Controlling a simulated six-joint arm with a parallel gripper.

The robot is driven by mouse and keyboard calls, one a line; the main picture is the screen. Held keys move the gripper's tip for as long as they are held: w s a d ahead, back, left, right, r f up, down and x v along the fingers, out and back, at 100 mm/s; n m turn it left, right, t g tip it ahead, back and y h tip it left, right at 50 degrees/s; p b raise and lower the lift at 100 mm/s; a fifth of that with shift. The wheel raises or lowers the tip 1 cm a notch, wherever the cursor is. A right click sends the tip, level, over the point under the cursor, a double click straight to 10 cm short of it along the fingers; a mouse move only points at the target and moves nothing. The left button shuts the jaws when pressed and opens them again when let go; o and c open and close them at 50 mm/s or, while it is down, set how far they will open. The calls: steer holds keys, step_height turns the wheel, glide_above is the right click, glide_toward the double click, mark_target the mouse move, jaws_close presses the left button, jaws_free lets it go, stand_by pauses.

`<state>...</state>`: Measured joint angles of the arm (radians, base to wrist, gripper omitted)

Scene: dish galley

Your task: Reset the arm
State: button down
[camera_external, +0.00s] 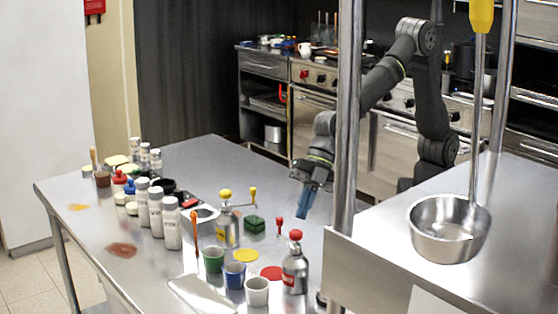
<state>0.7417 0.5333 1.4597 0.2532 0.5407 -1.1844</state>
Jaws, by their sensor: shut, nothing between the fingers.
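My gripper (306,203) hangs over the right part of the steel table (190,150), pointing down. Its blue fingers are together, with nothing between them. It is apart from the objects below and stands above and to the right of a green block (254,225) and a small red-topped item (279,226). My arm reaches in from the right, partly hidden behind a steel post.
A bottle with a red cap (295,265) and green (213,260), blue (234,275) and white cups (257,291) stand at the front. Several white shakers (172,225) stand left. A steel post (346,130) and a hanging ladle (450,228) are at right. The table's back is clear.

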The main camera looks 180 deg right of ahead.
steer(key=shift+w+a+m+g+h, duration=0.3)
steer(key=shift+a+m+g+h, duration=0.15)
steer(key=shift+a+m, duration=0.4)
steer(key=shift+w+a+m+g+h, duration=0.25)
steer(key=shift+a+m+g+h, duration=0.25)
steer(key=shift+m, duration=0.6)
steer(key=shift+w+a+m+g+h, duration=0.25)
steer(key=shift+w+a+m+h, duration=0.1)
steer(key=shift+a+m, duration=0.5)
step_height(320, 180, up, 8)
steer(key=s+a, duration=0.1)
steer(key=a, duration=0.2)
steer(key=w+d+f, duration=0.2)
steer(key=d+f, duration=0.6)
steer(key=d, duration=0.1)
steer(key=shift+d+m, duration=0.2)
steer(key=shift+m, duration=0.1)
